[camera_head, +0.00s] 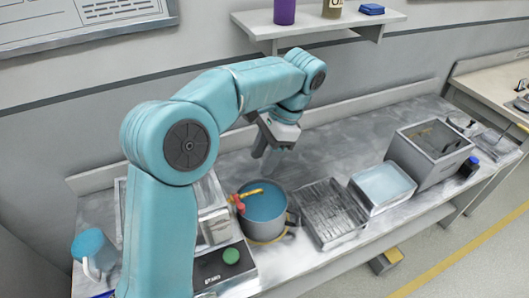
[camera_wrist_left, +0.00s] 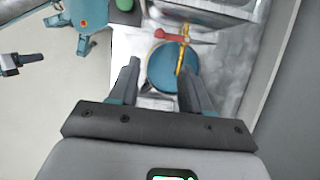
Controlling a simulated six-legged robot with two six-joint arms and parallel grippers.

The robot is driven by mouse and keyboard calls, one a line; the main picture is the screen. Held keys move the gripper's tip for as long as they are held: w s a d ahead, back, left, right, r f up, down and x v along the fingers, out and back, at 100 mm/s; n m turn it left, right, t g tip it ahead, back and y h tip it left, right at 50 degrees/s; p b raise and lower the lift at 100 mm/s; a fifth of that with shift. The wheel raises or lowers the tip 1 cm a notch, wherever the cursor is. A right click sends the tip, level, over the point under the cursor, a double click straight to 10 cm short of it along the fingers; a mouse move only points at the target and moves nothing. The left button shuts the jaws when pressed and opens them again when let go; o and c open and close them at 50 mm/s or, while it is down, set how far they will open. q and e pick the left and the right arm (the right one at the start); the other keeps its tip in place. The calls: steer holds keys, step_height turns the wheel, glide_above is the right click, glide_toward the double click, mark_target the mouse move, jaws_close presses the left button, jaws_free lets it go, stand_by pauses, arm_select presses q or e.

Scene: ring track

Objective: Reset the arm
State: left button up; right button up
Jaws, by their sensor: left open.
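My left arm comes in from the left in the head view and bends over the bench. My left gripper (camera_head: 272,150) hangs above the back of the bench, behind the grey pot (camera_head: 264,222) with blue contents. In the left wrist view the two fingers of the gripper (camera_wrist_left: 157,88) are apart. The pot's blue contents (camera_wrist_left: 168,68) show beyond and partly between the fingers, farther below. I see nothing held in the gripper. My right gripper is not in the head view.
A yellow and red tool (camera_head: 246,196) lies across the pot's rim. Right of it stand a ribbed metal tray (camera_head: 330,212), a basin (camera_head: 383,186) and a metal box (camera_head: 432,152). A shelf (camera_head: 320,23) juts from the wall above. A green button (camera_head: 231,256) sits near the front edge.

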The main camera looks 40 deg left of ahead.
arm_select(q)
steer(key=shift+w+r, duration=0.1)
steer(key=shift+r, duration=0.1)
stand_by(0.4)
steer(key=s+d+f+t+h, duration=0.1)
steer(key=d+f, duration=0.3)
steer(key=f, duration=0.5)
steer(key=d+f+n+h, duration=0.15)
steer(key=d+f, duration=0.25)
steer(key=f, duration=0.4)
steer(key=s+d+f+t+h, duration=0.15)
steer(key=d+f, duration=0.25)
steer(key=f, duration=0.5)
steer(key=s+d+f+n+t+h, duration=0.1)
steer(key=s+d+f+n+h, duration=0.1)
steer(key=s+d+f+n, duration=0.4)
steer(key=s+d+f, duration=0.1)
steer(key=s+f, duration=0.4)
steer(key=s, duration=0.2)
steer(key=shift+s+t, duration=0.15)
steer(key=shift+t, duration=0.2)
steer(key=shift+d, duration=0.1)
